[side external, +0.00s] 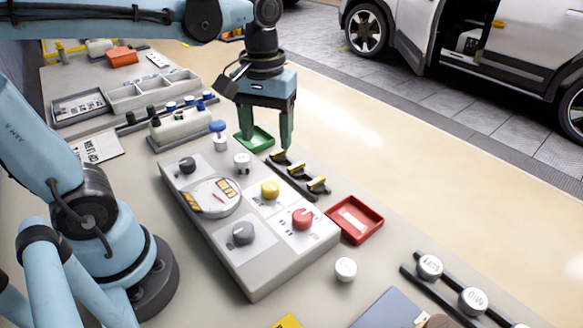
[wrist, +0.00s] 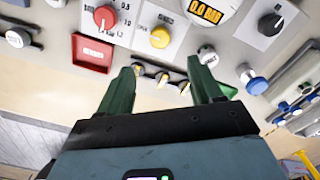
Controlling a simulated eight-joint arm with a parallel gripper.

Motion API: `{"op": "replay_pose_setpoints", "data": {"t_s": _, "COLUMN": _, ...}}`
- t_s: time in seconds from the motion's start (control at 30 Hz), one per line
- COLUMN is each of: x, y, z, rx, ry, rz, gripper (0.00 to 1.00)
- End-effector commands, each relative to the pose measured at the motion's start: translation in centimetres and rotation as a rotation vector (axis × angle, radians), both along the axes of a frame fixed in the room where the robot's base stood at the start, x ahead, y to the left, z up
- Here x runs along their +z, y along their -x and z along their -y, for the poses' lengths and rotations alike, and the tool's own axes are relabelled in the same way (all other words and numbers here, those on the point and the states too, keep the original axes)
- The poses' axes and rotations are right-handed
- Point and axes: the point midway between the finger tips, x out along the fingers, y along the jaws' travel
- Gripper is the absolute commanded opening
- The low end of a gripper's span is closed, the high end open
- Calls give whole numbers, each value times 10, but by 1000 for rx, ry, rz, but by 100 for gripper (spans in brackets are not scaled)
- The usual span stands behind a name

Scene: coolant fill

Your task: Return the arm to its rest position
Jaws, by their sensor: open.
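My gripper (side external: 266,143) hangs fingers-down beyond the far edge of the control panel (side external: 280,265), near a small black rack with yellow-and-black pieces (side external: 297,178). In the wrist view my gripper (wrist: 163,82) has its two green fingers spread apart with nothing held between them. The rack (wrist: 165,77) shows past the fingertips, between them. The panel carries a round gauge (side external: 212,197), a yellow knob (side external: 270,189), a red knob (side external: 302,219) and dark grey knobs. I cannot tell the exact height of the fingertips above the bench.
A green tray (side external: 263,139) lies behind the fingers. A red tray (side external: 374,219) is right of the panel. A loose white cap (side external: 345,268) sits in front, near a rail of lettered caps (side external: 473,300). Grey bins (side external: 150,92) stand at back left.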

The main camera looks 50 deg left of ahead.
Motion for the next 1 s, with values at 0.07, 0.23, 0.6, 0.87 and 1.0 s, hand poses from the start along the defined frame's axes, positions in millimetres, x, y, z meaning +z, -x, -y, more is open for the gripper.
{"op": "replay_pose_setpoints", "data": {"t_s": 0.07, "x": 1, "y": 0, "z": 0, "rx": 0, "ry": 0, "rz": 0, "gripper": 65}}
{"op": "replay_pose_setpoints", "data": {"t_s": 0.23, "x": 1, "y": 0, "z": 0, "rx": 0, "ry": 0, "rz": 0, "gripper": 65}}
{"op": "replay_pose_setpoints", "data": {"t_s": 0.6, "x": -14, "y": 6, "z": -2, "rx": -195, "ry": -20, "rz": 222, "gripper": 65}}
{"op": "replay_pose_setpoints", "data": {"t_s": 0.87, "x": -30, "y": 7, "z": -4, "rx": -456, "ry": -121, "rz": 516, "gripper": 65}}
{"op": "replay_pose_setpoints", "data": {"t_s": 1.0, "x": -33, "y": 6, "z": -5, "rx": -524, "ry": -163, "rz": 590, "gripper": 65}}
